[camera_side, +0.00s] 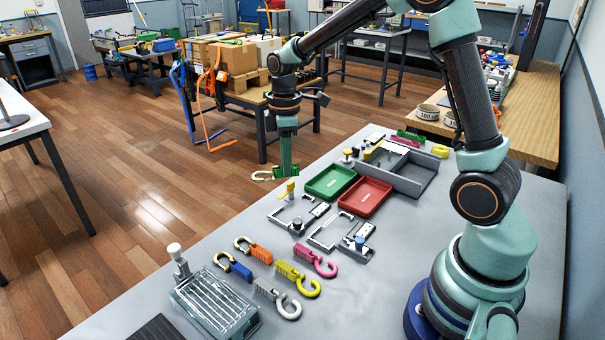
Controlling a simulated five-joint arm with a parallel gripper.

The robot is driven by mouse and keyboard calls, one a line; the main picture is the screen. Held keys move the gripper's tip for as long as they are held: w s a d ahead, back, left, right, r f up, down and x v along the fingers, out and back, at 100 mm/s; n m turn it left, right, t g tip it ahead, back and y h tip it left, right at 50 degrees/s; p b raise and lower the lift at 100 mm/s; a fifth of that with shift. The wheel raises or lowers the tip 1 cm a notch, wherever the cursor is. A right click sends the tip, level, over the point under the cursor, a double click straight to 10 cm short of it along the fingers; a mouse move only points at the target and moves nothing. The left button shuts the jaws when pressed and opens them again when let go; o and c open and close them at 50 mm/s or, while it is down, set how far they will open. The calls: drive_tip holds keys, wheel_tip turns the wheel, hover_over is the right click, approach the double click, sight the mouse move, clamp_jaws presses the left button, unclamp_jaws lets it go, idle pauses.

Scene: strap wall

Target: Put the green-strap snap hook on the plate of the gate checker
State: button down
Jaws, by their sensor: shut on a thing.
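My gripper (287,172) is at the far left edge of the grey table, pointing down. It is shut on the green-strap snap hook (262,176). The pale hook end sticks out to the left of the jaws, and the jaws hide much of the green strap. The hook appears raised near the table edge; its exact height is unclear. I cannot tell for certain which fixture is the gate checker. Candidates are a grey frame with a yellow lever (290,212), a similar frame with a blue knob (341,235), and a ribbed, clear-topped fixture with a white knob (216,305).
Orange (259,254), blue (241,273), yellow (291,272), magenta (308,255) and grey (266,291) snap hooks lie in front. A green tray (331,181), a red tray (365,197) and a grey walled tray (412,181) stand behind. The table's front middle is clear.

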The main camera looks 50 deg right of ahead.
drive_tip(key=shift+w+d+f+n, duration=0.15)
drive_tip(key=shift+d+f+n, duration=1.05)
drive_tip(key=shift+f, duration=0.85)
drive_tip(key=shift+w+d+f+n, duration=0.1)
drive_tip(key=shift+d+f+n, duration=0.75)
drive_tip(key=shift+f+n, duration=0.95)
drive_tip(key=shift+w+d+f+n, duration=0.15)
drive_tip(key=shift+d+f+n, duration=0.95)
drive_tip(key=shift+f, duration=1.15)
drive_tip(key=shift+f, duration=0.2)
drive_tip(key=shift+c, duration=2)
unclamp_jaws()
drive_tip(key=shift+w, duration=0.1)
